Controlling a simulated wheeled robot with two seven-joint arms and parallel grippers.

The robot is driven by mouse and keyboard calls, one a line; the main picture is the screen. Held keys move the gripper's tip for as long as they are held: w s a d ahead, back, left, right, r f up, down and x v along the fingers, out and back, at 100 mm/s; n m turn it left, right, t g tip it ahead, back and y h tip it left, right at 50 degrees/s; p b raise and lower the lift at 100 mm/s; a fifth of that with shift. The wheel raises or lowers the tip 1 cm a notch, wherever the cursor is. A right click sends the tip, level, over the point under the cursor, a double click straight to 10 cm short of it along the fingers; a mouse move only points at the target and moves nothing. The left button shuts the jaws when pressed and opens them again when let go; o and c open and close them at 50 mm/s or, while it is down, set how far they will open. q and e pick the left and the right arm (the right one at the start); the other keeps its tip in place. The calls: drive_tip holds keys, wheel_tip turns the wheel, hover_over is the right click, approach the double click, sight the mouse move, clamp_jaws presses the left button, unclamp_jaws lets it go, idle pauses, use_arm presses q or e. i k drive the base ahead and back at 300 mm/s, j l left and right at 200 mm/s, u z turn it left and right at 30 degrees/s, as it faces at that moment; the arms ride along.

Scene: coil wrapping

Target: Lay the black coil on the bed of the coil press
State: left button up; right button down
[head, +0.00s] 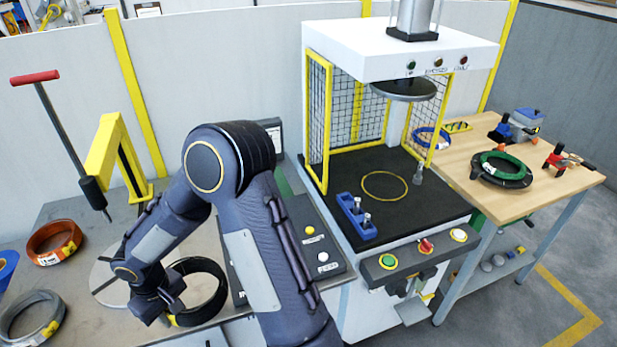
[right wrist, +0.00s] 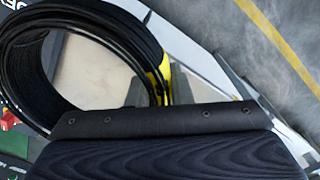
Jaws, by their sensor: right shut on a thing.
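The black coil (head: 212,305) is at the lower left in the head view, by the front edge of the left table. It fills the upper left of the right wrist view (right wrist: 130,25), where a yellow tag shows on it. My right gripper (head: 166,306) is shut on the coil's left side; its fingertips are mostly hidden. I cannot tell whether the coil touches the table. The coil press (head: 398,45) stands right of centre. Its black bed (head: 425,205) has a yellow ring mark (head: 385,186) and lies clear under the raised round press plate (head: 404,88). My left gripper is not in view.
An orange coil (head: 54,243) and a grey coil (head: 32,318) lie on the left table. A blue block with pins (head: 356,217) sits at the bed's left front. Yellow mesh guards (head: 319,120) flank the bed. A wooden table (head: 530,190) with a green coil stands right.

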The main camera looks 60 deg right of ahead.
sight(384, 185)
drive_tip(key=k+l, duration=0.15)
drive_tip(key=l, duration=0.25)
drive_tip(key=k+l, duration=0.2)
drive_tip(key=l, duration=0.15)
drive_tip(key=k+l+z, duration=0.1)
drive_tip(key=l, duration=0.3)
drive_tip(key=k+l, duration=0.2)
drive_tip(key=l, duration=0.15)
drive_tip(key=k+l, duration=0.2)
drive_tip(key=l, duration=0.2)
drive_tip(key=k+l+z, duration=0.1)
drive_tip(key=l, duration=0.3)
drive_tip(key=i+l, duration=0.1)
drive_tip(key=l, duration=0.3)
drive_tip(key=i+l, duration=0.15)
drive_tip(key=l, duration=0.3)
drive_tip(key=k+z, duration=0.05)
